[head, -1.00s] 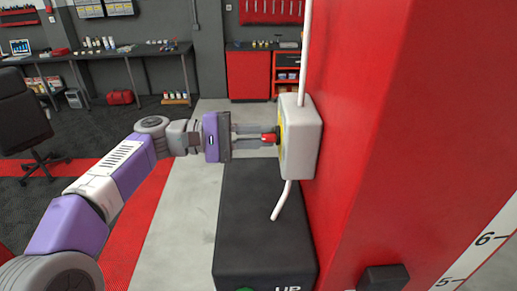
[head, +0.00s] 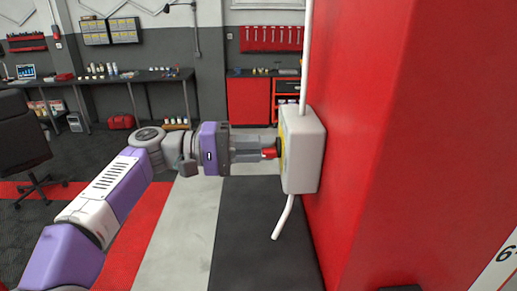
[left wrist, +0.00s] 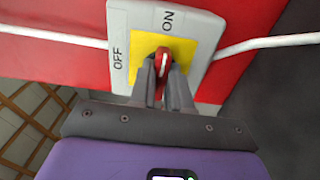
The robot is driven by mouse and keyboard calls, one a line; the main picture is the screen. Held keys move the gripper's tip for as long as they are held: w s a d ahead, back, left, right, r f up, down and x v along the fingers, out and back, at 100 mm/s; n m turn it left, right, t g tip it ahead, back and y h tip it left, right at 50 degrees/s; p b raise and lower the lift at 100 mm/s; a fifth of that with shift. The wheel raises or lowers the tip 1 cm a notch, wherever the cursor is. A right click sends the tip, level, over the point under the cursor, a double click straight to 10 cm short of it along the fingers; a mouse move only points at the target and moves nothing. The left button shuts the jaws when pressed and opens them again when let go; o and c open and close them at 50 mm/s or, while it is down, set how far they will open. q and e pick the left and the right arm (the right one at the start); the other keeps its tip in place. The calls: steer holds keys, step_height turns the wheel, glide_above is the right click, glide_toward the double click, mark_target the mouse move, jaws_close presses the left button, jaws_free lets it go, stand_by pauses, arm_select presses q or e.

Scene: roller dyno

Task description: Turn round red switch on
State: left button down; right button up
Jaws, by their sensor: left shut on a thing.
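The round red switch (left wrist: 163,60) sits on a yellow plate (left wrist: 190,44) on the front of a pale grey box. In the left wrist view its raised handle with a white line stands about upright, toward the word ON at the top; OFF is at the left. In the head view the red switch (head: 269,153) shows at the fingertips, and the box (head: 303,150) is fixed to a red pillar. My left gripper (head: 263,150) is shut on the handle, one finger on each side in the left wrist view (left wrist: 164,82). My right gripper is not in view.
The red pillar (head: 365,130) fills the right side. White cables run from the box, above (head: 306,50) and below (head: 284,218). A black block or mat (head: 260,235) lies below. A workbench (head: 100,82), a chair (head: 22,135) and red cabinets (head: 248,100) stand farther back.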

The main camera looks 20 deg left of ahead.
arm_select(q)
steer(key=shift+d, duration=0.1)
steer(key=c, duration=1.1)
jaws_free()
steer(key=v, duration=0.7)
steer(key=shift+s+a, duration=0.15)
steer(key=shift+a, duration=0.1)
